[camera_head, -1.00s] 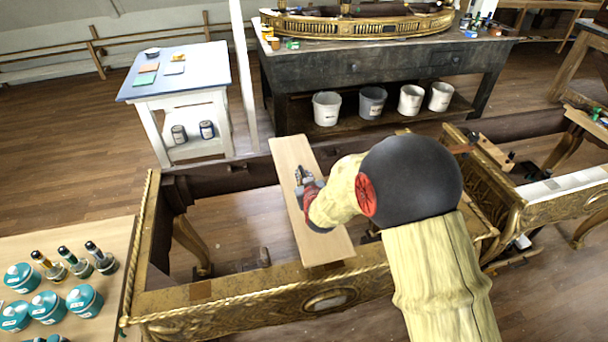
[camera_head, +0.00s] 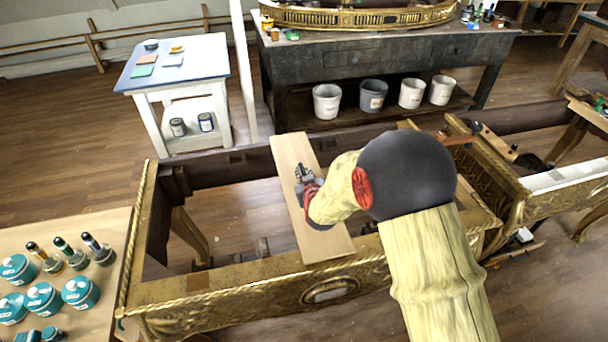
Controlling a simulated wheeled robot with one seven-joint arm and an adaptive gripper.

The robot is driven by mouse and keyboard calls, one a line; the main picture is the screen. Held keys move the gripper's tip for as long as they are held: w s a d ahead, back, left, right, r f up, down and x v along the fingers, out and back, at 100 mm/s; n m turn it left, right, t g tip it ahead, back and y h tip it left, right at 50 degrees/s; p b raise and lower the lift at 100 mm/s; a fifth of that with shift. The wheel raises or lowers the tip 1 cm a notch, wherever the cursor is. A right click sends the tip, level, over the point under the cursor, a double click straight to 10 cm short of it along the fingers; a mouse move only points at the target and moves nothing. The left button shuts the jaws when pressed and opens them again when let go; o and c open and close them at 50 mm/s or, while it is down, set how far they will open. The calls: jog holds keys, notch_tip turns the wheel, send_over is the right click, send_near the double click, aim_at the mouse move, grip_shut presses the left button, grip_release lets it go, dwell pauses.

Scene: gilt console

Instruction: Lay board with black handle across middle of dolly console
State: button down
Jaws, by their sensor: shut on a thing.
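A pale wooden board (camera_head: 290,160) lies lengthwise from the back rail to the front rail of the open gilt console frame (camera_head: 235,285), near its middle. Its far end is over the back rail and its near end over the front rail. I cannot tell whether it touches both rails. My gripper (camera_head: 304,180) is at the middle of the board, shut on its handle. The gripper and wrist mostly hide the black handle.
A second gilt frame (camera_head: 560,183) adjoins at the right. A table with teal jars (camera_head: 42,298) stands at the lower left. A white side table (camera_head: 180,75) and a dark workbench (camera_head: 380,62) with buckets stand behind. The frame's left opening is clear.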

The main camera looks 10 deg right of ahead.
jog(key=c, duration=1.8)
grip_release()
jog(key=shift+o, duration=0.4)
jog(key=shift+f, duration=0.15)
jog(key=o, duration=0.7)
jog(key=shift+o, duration=0.2)
jog(key=shift+r, duration=0.2)
jog(key=shift+r+p, duration=2.45)
jog(key=shift+r, duration=1.95)
